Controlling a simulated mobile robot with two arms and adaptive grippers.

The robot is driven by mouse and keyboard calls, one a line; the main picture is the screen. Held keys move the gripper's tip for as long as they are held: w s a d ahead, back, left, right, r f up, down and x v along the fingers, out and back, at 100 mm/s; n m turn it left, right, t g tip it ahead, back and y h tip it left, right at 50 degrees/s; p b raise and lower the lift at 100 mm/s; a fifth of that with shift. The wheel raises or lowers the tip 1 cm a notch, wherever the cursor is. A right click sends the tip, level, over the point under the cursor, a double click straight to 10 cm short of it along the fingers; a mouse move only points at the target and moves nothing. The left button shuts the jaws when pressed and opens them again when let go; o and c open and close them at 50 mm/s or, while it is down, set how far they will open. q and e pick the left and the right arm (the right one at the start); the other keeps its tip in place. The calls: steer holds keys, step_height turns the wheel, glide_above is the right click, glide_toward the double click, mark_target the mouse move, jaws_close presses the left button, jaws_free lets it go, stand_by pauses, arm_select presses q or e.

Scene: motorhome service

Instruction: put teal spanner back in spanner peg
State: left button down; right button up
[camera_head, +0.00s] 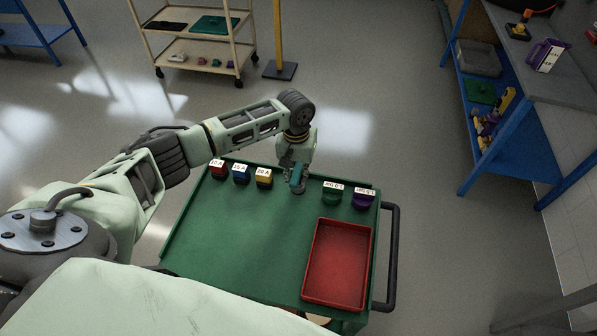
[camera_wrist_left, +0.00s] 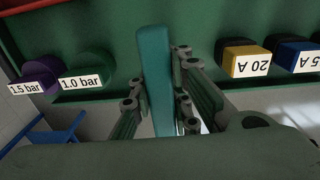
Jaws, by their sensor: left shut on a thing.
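The teal spanner shows as a flat teal bar (camera_wrist_left: 155,75) upright between the fingers in the left wrist view. It is a small teal piece at the gripper in the head view (camera_head: 300,173). My left gripper (camera_head: 298,186) is shut on it, above the far edge of the green cart top, between the yellow block and the green regulator piece. The fingers (camera_wrist_left: 160,110) flank the bar on both sides. The spanner's far end and any contact with the cart are hard to tell. I cannot make out a spanner peg. My right gripper is not in view.
The green cart (camera_head: 225,235) carries red (camera_head: 218,171), blue (camera_head: 241,175) and yellow (camera_head: 264,179) fuse blocks, a green "1.0 bar" piece (camera_head: 332,197), a purple "1.5 bar" piece (camera_head: 362,200) and a red tray (camera_head: 338,262). The cart's left middle is clear. A blue workbench (camera_head: 520,130) stands right.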

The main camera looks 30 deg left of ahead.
arm_select(q)
steer(key=c, duration=1.6)
jaws_free()
steer(key=shift+o, duration=0.2)
steer(key=shift+f, duration=0.1)
